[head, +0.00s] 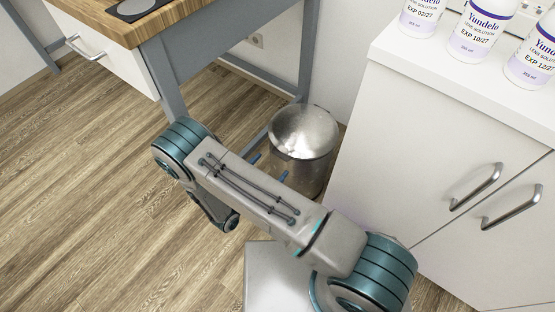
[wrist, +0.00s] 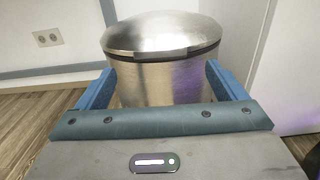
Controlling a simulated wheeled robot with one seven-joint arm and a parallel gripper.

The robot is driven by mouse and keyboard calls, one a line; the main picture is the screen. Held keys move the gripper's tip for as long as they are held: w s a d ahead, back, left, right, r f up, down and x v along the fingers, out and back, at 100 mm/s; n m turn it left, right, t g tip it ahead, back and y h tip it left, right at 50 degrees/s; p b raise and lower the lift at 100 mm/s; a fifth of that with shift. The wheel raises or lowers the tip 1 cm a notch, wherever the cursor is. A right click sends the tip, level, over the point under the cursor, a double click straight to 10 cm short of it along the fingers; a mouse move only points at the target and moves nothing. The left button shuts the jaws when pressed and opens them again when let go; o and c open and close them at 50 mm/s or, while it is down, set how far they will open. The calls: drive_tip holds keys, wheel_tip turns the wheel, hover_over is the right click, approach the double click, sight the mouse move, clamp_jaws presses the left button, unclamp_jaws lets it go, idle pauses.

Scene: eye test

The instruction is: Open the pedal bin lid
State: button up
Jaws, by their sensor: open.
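The pedal bin (head: 315,172) is a round metal bin standing on the floor between the desk and the white cabinet. Its domed silver lid (head: 303,128) is down. In the wrist view the lid (wrist: 163,33) sits on the bin body (wrist: 160,82), with a dark line under its rim. My gripper (head: 270,167) is open and empty, at the bin's near left side, its blue fingers pointing towards it. In the wrist view the fingers (wrist: 160,72) frame the bin body below the lid; I cannot tell whether they touch it. The pedal is not visible; the bin's lower front is hidden.
A white cabinet (head: 425,140) with bar handles stands close to the bin's right, with several lens solution bottles (head: 475,28) on top. A wood-topped desk (head: 135,28) with grey legs stands behind and left. Wood floor (head: 80,200) on the left is clear.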

drive_tip(key=shift+b+x, duration=0.3)
drive_tip(key=shift+x, duration=2.15)
